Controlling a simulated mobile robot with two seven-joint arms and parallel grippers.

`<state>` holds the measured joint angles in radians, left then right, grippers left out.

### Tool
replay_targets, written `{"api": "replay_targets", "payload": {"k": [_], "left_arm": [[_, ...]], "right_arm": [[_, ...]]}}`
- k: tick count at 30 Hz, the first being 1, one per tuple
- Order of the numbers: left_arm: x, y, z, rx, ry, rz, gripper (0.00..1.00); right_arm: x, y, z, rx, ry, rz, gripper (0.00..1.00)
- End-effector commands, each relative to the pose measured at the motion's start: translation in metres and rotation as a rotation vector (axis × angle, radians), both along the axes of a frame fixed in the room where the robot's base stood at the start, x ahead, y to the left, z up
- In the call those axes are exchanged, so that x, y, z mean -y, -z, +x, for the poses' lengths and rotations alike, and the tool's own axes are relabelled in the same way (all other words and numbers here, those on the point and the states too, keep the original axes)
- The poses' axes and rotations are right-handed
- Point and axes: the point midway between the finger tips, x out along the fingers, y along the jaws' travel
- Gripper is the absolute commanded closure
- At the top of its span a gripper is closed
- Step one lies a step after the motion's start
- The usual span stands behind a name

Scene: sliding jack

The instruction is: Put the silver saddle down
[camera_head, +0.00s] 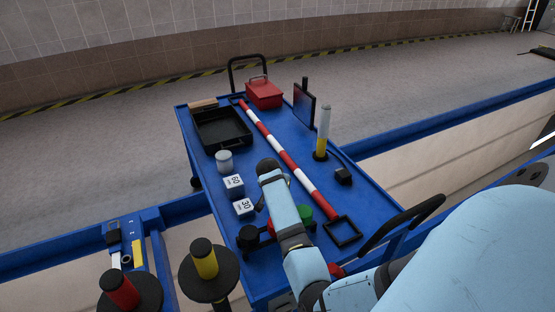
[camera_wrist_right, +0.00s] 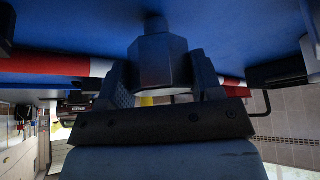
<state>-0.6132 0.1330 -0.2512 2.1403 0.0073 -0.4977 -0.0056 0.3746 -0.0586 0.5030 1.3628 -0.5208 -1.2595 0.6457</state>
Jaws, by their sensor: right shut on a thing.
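In the right wrist view, my right gripper (camera_wrist_right: 160,92) is shut on a grey faceted piece with a short stem (camera_wrist_right: 166,62), which I take to be the silver saddle. It looks dark grey in shadow. Its stem points toward the blue surface of the cart; I cannot tell whether it touches. In the head view my light blue right arm reaches over the blue cart (camera_head: 208,178) and hides the gripper and the saddle. My left gripper is in neither view.
A red-and-white bar (camera_head: 283,155) crosses the cart, ending in a black square frame (camera_head: 343,231). Two numbered blocks (camera_head: 233,182) (camera_head: 243,207), a white jar (camera_head: 224,162), a black tray (camera_head: 222,130), a red box (camera_head: 264,94), a yellow-white cylinder (camera_head: 322,134) and a green piece (camera_head: 305,213) stand around.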

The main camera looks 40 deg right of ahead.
Motion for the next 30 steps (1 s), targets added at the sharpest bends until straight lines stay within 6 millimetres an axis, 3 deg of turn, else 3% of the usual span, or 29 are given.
{"api": "replay_targets", "payload": {"k": [6, 7, 10, 20, 26, 30], "left_arm": [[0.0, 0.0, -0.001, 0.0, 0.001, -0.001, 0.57], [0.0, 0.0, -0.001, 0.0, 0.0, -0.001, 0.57], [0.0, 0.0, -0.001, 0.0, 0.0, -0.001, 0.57], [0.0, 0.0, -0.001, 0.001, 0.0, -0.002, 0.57], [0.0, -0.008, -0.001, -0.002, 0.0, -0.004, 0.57], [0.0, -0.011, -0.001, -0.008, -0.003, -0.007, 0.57]], "right_arm": [[0.0, 0.003, 0.001, 0.002, 0.0, -0.001, 0.73], [0.0, 0.004, 0.0, 0.0, -0.001, 0.0, 0.38], [0.0, 0.004, 0.0, 0.0, 0.0, 0.0, 0.15], [0.0, 0.001, 0.0, 0.0, 0.0, 0.0, 0.15], [-0.012, -0.026, -0.006, 0.001, 0.0, 0.001, 0.15], [-0.026, -0.055, -0.012, 0.003, -0.001, 0.001, 0.15]]}}
